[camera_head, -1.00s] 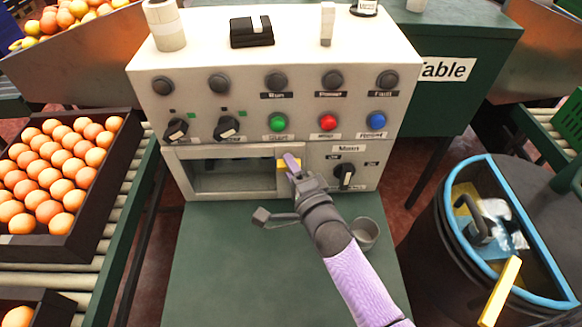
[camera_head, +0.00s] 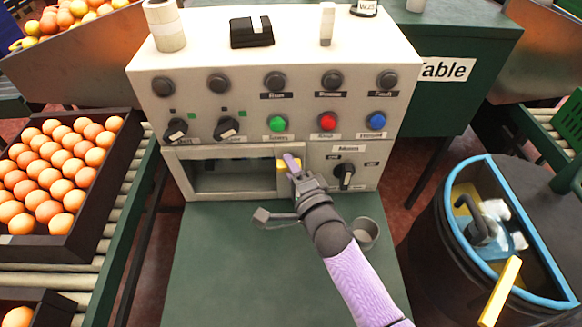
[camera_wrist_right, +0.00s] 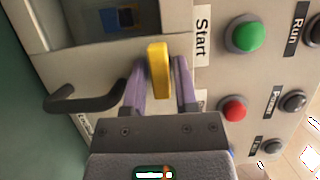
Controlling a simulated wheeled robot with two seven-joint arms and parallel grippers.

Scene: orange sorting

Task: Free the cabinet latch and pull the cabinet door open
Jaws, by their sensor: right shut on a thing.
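The cabinet (camera_head: 300,110) is a pale control box with knobs and coloured buttons. Its door (camera_head: 225,153) is the low front panel with a dark window, and it looks closed. The yellow latch (camera_head: 283,164) sits at the door's right edge. My right gripper (camera_head: 292,163) is at the latch, its purple fingers shut on it. In the right wrist view the yellow latch (camera_wrist_right: 158,70) stands between the two fingers of the gripper (camera_wrist_right: 160,85). A dark curved handle (camera_wrist_right: 85,102) shows left of the fingers there. My left gripper is out of view.
A green table top (camera_head: 215,270) lies in front of the cabinet, with a small grey cup (camera_head: 364,233) right of my forearm. A crate of oranges (camera_head: 60,250) stands on rollers at left. A dark bin with a blue rim (camera_head: 452,240) is at right.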

